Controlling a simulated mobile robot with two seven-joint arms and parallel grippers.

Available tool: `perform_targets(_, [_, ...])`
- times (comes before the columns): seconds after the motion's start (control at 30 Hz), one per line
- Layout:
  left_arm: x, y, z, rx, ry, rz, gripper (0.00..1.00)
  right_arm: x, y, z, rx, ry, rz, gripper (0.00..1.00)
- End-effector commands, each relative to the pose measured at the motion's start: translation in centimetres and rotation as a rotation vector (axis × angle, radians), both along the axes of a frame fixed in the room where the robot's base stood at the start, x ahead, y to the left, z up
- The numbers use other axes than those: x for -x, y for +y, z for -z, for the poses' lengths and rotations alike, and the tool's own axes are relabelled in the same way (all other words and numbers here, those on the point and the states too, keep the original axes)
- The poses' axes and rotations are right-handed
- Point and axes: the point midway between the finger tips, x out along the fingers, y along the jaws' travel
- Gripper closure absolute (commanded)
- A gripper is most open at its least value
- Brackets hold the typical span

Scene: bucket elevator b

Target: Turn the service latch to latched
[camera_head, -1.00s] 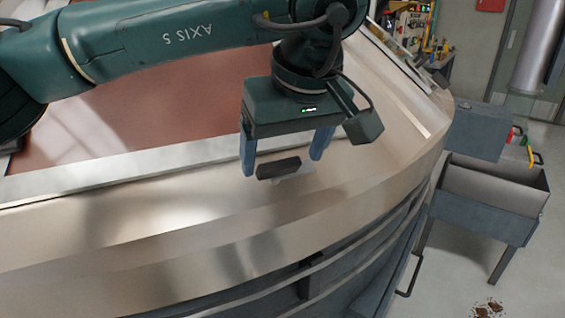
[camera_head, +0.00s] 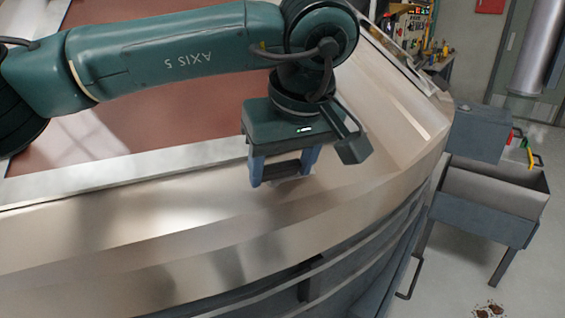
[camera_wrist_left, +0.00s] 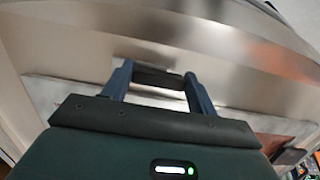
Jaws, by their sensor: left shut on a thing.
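The service latch (camera_head: 281,171) is a small dark bar handle on the pale metal surface of the curved machine housing. In the left wrist view the dark bar (camera_wrist_left: 158,78) lies crosswise between my two blue fingers. My left gripper (camera_head: 283,176) reaches down from above and is shut on the latch, one finger at each end of it. The fingers and the gripper body partly hide the latch in the head view. My right gripper is not in view.
The curved metal housing (camera_head: 150,225) fills the lower left, with a reddish-brown panel (camera_head: 190,115) behind the latch. A grey bin on legs (camera_head: 485,212) stands at the right, with red, yellow and green handles near it. Tools hang at the back wall.

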Motion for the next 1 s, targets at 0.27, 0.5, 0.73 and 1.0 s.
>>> perform_targets(0.27, [0.0, 0.0, 0.0, 0.006, -0.002, -0.009, 0.65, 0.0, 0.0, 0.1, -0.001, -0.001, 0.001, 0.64])
perform_targets(0.5, [0.0, 0.0, 0.2, 0.051, -0.024, -0.078, 0.65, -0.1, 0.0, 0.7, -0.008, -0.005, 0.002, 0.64])
perform_targets(0.73, [-0.1, 0.0, 0.3, 0.146, -0.067, -0.223, 0.65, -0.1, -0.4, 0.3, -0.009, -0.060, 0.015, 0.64])
perform_targets(1.0, [-0.1, 0.0, 0.4, 0.282, -0.128, -0.430, 0.65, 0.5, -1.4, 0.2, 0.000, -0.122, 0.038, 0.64])
